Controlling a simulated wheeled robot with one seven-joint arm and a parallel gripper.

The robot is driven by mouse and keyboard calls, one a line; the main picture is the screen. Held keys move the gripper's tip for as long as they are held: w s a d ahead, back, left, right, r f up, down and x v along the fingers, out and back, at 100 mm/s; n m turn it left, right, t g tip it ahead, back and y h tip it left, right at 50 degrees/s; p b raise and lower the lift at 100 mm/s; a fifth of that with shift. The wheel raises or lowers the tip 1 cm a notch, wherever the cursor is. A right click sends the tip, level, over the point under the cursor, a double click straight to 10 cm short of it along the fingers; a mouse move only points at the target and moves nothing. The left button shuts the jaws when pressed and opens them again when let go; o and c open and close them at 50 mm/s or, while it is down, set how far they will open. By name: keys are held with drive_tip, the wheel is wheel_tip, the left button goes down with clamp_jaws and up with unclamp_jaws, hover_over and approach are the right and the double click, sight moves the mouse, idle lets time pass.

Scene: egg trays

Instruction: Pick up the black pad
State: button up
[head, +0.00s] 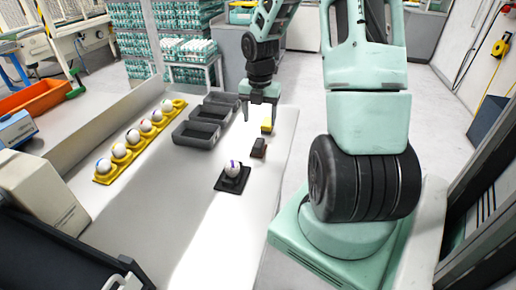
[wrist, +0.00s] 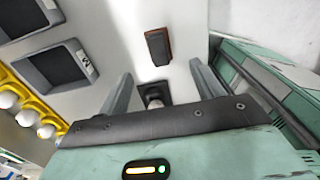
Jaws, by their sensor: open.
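The black pad (head: 259,148) is a small dark block with a brownish side, lying on the white table right of the grey trays. In the wrist view the black pad (wrist: 158,46) lies ahead of the fingertips, apart from them. My gripper (head: 260,114) hangs above the table beyond the pad in the head view. In the wrist view my gripper (wrist: 161,70) has its two fingers spread with nothing clasped between them. A small dark object (wrist: 153,92) shows low between the fingers, partly hidden by the gripper body; I cannot tell what it is.
A marked white ball sits on a black stand (head: 229,185) nearer the camera. Grey trays (head: 196,134) and a yellow egg tray (head: 104,179) stand to the left. The table front (head: 190,225) is clear.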

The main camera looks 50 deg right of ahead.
sight(258, 142)
wheel_tip(258, 142, down, 5)
drive_tip(key=shift+f, duration=0.1)
drive_tip(key=shift+a+f, duration=0.2)
drive_tip(key=shift+f, duration=2.55)
drive_tip(key=c, duration=1.1)
